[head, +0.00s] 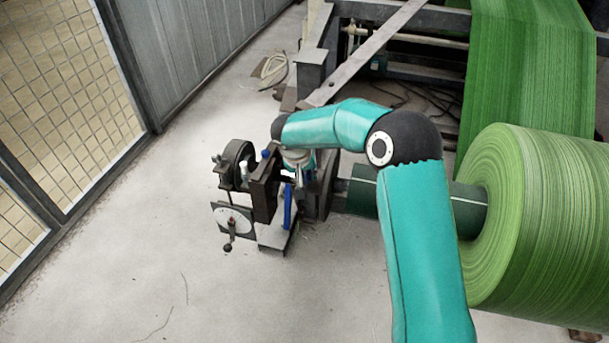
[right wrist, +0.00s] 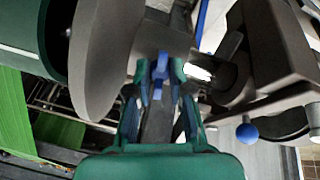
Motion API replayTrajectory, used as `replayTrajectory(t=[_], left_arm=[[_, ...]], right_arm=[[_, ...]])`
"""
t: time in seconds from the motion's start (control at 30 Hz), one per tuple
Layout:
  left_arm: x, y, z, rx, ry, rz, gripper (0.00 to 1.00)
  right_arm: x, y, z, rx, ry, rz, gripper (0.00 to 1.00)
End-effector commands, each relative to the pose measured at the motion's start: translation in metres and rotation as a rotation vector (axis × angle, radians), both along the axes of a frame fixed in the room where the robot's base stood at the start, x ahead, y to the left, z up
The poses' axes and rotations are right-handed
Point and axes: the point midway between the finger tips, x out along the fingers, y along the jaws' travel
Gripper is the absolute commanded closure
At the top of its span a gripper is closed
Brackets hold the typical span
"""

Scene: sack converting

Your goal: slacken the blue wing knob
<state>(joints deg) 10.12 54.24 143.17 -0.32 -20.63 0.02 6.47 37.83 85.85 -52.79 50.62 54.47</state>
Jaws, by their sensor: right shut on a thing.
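The blue wing knob (right wrist: 160,68) is in the upper middle of the right wrist view, between the fingertips of my right gripper (right wrist: 157,80). The fingers stand one on each side of it and are shut on it. In the head view my right gripper (head: 298,172) reaches down into the dark machine stand at the end of the roll's shaft. I cannot make out the wing knob there; the wrist and gripper cover that spot. My left gripper is in neither view.
A blue lever (head: 287,206) stands beside the gripper. A blue ball knob (right wrist: 247,131) sits to its right in the wrist view. A large grey disc (right wrist: 98,60) is close on the left. The green roll (head: 540,220) fills the right; the floor at left is clear.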

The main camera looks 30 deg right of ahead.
Motion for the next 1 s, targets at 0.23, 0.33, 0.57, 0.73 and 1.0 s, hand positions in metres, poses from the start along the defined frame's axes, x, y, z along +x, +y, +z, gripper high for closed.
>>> replayTrajectory(t=[0.23,0.33,0.57,0.73,1.0], left_arm=[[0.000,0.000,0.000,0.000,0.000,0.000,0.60],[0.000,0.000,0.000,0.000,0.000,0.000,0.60],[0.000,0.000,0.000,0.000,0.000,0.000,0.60],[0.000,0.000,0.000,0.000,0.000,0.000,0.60],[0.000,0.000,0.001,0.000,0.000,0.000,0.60]], right_arm=[[0.002,-0.001,0.001,-0.002,-0.007,0.001,1.00],[0.002,-0.001,0.001,-0.002,-0.007,0.000,0.72],[0.001,-0.001,0.001,-0.001,-0.003,0.000,0.55],[0.000,0.000,0.001,-0.001,-0.002,-0.001,0.55],[-0.004,0.008,0.024,-0.001,-0.005,0.001,0.55]])
